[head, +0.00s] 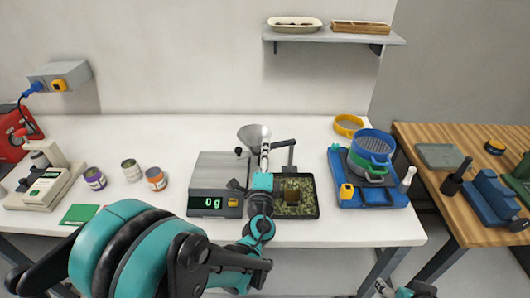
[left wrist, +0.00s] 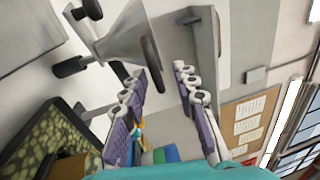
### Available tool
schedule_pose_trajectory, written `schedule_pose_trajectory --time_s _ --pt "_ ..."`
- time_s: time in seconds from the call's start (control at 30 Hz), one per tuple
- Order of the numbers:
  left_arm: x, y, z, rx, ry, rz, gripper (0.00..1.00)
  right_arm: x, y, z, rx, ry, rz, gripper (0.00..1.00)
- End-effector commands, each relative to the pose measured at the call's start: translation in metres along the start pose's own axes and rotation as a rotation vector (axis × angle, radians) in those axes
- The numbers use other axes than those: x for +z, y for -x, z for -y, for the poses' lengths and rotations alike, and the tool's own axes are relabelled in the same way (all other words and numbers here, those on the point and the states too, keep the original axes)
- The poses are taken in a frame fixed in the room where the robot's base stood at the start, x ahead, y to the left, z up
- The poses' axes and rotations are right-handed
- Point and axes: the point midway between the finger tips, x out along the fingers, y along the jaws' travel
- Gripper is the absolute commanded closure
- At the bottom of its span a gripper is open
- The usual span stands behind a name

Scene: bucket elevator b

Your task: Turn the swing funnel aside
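The swing funnel (head: 250,134) is a grey metal cone above the back of the scale, with a dark arm (head: 284,143) reaching right to an upright post. In the left wrist view the funnel (left wrist: 122,38) shows large at upper left, with dark knobs and a dark elongated part near my fingertips. My left gripper (head: 265,142) is at the funnel's right side in the head view. Its fingers (left wrist: 160,72) are spread apart with nothing clearly gripped; whether they touch the funnel is unclear. My right gripper (head: 396,291) is partly cut off at the bottom edge.
The scale (head: 208,203) reads 0 g. A dark tray (head: 316,208) of green material holds a small brown container (head: 292,190). A blue stand (head: 337,178) with stacked sieves is at right. Several cans (head: 156,179) stand at left. A shelf (head: 340,37) hangs above.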

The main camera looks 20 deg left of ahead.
Motion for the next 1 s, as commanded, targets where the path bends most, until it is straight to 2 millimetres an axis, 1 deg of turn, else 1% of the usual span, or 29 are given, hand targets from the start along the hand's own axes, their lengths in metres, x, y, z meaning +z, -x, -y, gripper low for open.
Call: schedule_pose_trajectory --time_s 0.07,0.17,0.27,0.5,0.6,0.7,0.83,1.0 --pt "0.000 0.001 0.000 0.000 0.000 -0.001 0.71 0.000 0.000 0.000 0.000 0.000 0.000 0.33" --pt "-0.001 0.009 0.000 0.000 0.001 -0.002 0.71 0.000 0.000 0.000 0.000 0.000 0.000 0.33" --pt "-0.001 0.025 0.000 0.000 0.002 -0.003 0.71 0.000 0.000 0.000 0.000 0.000 0.000 0.33" --pt "-0.002 0.079 0.000 0.000 0.002 -0.005 0.71 0.000 0.000 0.000 0.000 0.000 0.000 0.33" --pt "-0.002 0.097 0.000 0.000 0.001 -0.004 0.71 0.000 0.000 0.000 0.000 0.000 0.000 0.33" --pt "-0.002 0.110 0.001 0.001 0.001 -0.003 0.71 0.000 0.000 0.000 0.000 0.000 0.000 0.33" --pt "-0.001 0.118 0.001 0.003 0.000 -0.002 0.71 0.000 0.000 0.000 0.000 0.000 0.000 0.33" --pt "0.000 0.120 0.001 0.003 0.000 0.000 0.71 0.000 0.000 0.000 0.000 0.000 0.000 0.33"
